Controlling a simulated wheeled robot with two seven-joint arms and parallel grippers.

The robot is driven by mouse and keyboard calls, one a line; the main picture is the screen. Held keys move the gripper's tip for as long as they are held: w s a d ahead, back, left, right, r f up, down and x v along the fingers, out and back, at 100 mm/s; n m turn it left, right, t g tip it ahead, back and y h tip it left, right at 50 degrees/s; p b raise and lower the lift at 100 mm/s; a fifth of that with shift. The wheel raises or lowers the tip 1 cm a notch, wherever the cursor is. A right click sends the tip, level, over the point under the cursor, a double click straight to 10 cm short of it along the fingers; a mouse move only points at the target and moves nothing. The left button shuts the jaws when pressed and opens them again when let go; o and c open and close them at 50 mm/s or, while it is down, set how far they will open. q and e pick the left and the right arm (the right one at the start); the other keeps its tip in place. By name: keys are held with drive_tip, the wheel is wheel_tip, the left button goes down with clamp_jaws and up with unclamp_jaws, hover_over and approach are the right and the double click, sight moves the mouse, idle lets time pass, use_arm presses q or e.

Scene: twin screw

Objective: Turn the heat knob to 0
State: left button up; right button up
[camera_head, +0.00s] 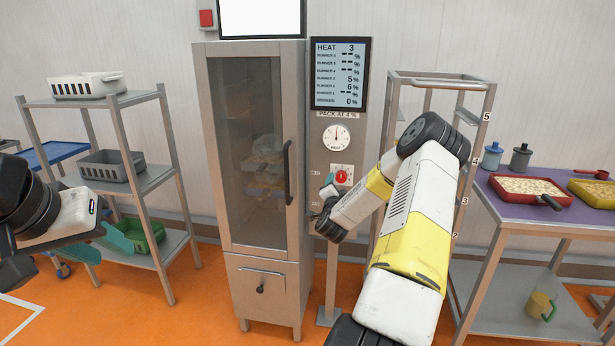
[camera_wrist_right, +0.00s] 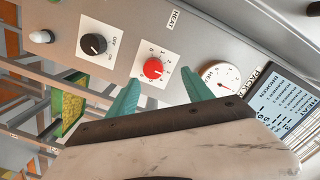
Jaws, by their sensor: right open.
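The red heat knob (camera_head: 341,177) sits on a white plate on the grey control panel, below a round HEAT gauge (camera_head: 336,137). The knob also shows in the right wrist view (camera_wrist_right: 153,68), with numbers around it. The display (camera_head: 340,73) reads HEAT 3. My right gripper (camera_head: 328,186) is at the panel beside the knob. In the right wrist view its teal fingers (camera_wrist_right: 160,92) are apart, with the knob beyond and between their tips; contact cannot be told. My left gripper (camera_head: 105,240) is at the far left, away from the panel, its teal fingers partly visible.
A black OFF/ON knob (camera_wrist_right: 93,44) is on the same panel near the heat knob. A tall glass-door cabinet (camera_head: 213,150) stands left of the panel. A shelf rack (camera_head: 165,130) is further left. A purple table (camera_head: 500,205) with trays stands right.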

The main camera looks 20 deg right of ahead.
sight(341, 178)
drive_tip(key=shift+m+h, duration=0.4)
drive_tip(key=shift+m, duration=0.1)
drive_tip(key=x, duration=0.2)
drive_tip(key=f+x, duration=0.1)
drive_tip(key=x, duration=0.2)
drive_tip(key=d+x, duration=0.1)
drive_tip(key=x, duration=0.2)
drive_tip(key=shift+s+d+f, duration=0.1)
drive_tip(key=shift+s+f, duration=0.05)
clamp_jaws()
